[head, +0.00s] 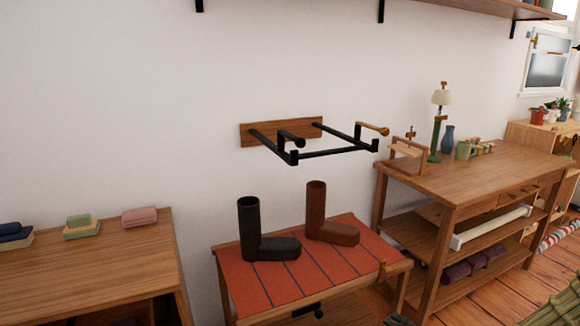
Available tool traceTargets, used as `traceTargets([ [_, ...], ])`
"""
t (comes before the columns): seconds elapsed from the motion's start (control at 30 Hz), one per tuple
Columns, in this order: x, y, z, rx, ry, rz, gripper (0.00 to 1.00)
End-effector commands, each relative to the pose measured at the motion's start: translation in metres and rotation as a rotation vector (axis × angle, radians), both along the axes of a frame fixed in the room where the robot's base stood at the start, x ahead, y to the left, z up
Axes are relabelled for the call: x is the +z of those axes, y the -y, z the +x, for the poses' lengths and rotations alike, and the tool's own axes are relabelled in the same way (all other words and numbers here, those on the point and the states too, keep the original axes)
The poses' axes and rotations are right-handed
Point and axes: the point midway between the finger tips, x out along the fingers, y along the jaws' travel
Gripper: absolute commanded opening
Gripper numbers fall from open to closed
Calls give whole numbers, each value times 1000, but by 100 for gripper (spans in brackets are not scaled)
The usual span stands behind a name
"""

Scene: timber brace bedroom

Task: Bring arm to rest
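A small dark shape (398,321) shows at the bottom edge of the head view, right of the red-topped table. It may be the tip of my gripper, but too little of it is in the frame to be sure. I cannot see whether it is open or shut, or whether it holds anything. The rest of my arm is out of view.
A low table (225,270) with a red striped top bears a black boot (262,240) and a brown boot (325,220). Above it, a black wall rack (325,153) juts out. A wooden cabinet (90,265) stands left; a shelved workbench (470,182) stands right.

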Motion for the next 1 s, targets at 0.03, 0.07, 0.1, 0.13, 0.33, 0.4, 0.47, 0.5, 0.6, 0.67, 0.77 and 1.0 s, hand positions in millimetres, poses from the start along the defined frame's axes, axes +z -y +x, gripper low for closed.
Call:
traceTargets([
  [0.03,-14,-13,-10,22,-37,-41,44],
  [0.07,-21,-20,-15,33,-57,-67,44],
  [0.1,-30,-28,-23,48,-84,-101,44],
  [0.13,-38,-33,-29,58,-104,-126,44],
  [0.33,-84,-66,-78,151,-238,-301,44],
  [0.4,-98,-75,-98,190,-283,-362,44],
  [0.47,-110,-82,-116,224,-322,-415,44],
  [0.5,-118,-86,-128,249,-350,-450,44],
  [0.6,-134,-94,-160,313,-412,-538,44],
  [0.67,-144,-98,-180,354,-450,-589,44],
  [0.77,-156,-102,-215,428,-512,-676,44],
  [1.0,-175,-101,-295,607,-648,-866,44],
])
